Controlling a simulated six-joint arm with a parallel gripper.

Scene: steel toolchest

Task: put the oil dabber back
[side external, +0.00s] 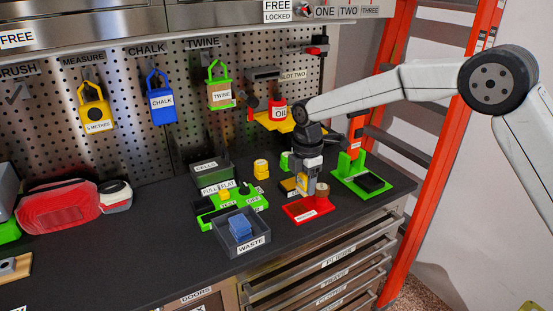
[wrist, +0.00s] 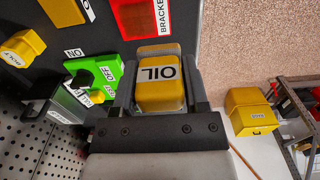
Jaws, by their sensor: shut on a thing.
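My gripper (wrist: 160,92) is shut on a yellow block-shaped piece marked OIL (wrist: 162,96), which I take to be the oil dabber; it sits between the two dark fingers. In the side external view my gripper (side external: 309,178) hangs low over the bench, close to the red bracket tray (side external: 312,212). The held piece is hard to make out there. A red holder marked OIL (side external: 280,113) stands on a yellow shelf (side external: 268,124) on the pegboard, behind and left of my gripper. Whether anything is inside that holder cannot be seen.
Close around my gripper are a green stand with a dark block (side external: 360,180), a green switch board (side external: 222,207) and a grey waste bin (side external: 240,243). The bracket tray also shows in the wrist view (wrist: 147,18). Open bench lies left of the bin.

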